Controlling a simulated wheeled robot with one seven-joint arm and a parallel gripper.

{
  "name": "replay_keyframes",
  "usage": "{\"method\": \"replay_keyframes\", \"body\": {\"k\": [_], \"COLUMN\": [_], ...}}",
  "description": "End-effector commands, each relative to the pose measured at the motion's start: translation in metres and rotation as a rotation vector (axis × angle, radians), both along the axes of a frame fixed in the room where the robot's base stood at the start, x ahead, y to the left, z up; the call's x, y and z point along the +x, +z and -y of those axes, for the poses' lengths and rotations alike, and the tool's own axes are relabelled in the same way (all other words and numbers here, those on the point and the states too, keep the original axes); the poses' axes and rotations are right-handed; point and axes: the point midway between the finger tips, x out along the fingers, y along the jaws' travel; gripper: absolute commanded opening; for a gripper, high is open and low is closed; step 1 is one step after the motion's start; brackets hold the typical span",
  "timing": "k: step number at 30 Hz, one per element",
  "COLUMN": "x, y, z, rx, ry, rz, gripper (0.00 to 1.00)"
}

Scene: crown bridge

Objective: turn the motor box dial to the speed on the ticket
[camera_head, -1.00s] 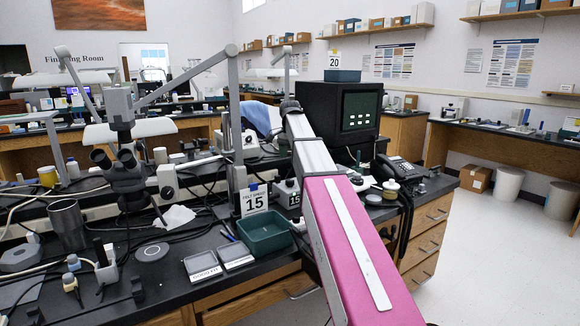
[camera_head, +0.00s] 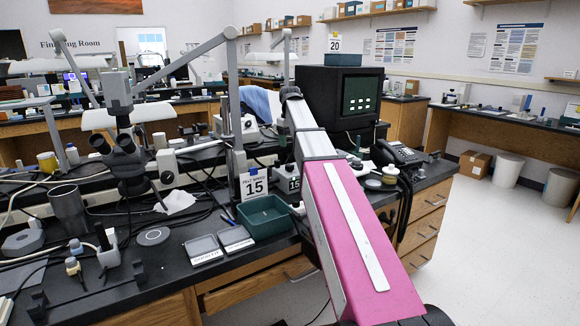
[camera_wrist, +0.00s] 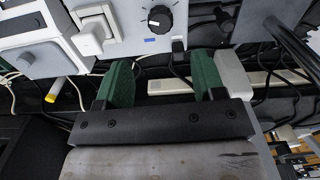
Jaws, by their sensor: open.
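The motor box (camera_wrist: 135,35) is a pale casing at the top of the wrist view. My gripper (camera_wrist: 165,82) is open, with two green-padded fingers pointing toward the box. The dial lies beyond the gap between the fingers, and nothing is held. My arm hides the gripper and perhaps the dial in the head view.
A dark card reading 15 (camera_head: 293,184) stands beside my arm. A green tray (camera_head: 264,217) and two small labelled trays (camera_head: 204,249) are on the black bench. A telephone (camera_head: 398,154) and a monitor (camera_head: 358,105) are at right. A 20 card (camera_head: 335,44) stands above the monitor. Cables lie around the box.

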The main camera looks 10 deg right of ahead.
Motion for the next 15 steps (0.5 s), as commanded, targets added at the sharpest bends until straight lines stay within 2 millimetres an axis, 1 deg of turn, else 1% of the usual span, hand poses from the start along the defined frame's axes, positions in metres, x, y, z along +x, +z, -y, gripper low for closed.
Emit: {"method": "replay_keyframes", "body": {"k": [4, 8, 15], "x": [0.0, -0.001, -0.001], "y": [-0.004, -0.017, -0.059], "z": [0.0, 0.0, 0.0], "rx": [0.0, 0.0, 0.0], "ry": [0.042, 0.042, 0.041], "rz": [0.0, -0.001, -0.002], "gripper": [0.63, 0.63, 0.63]}}
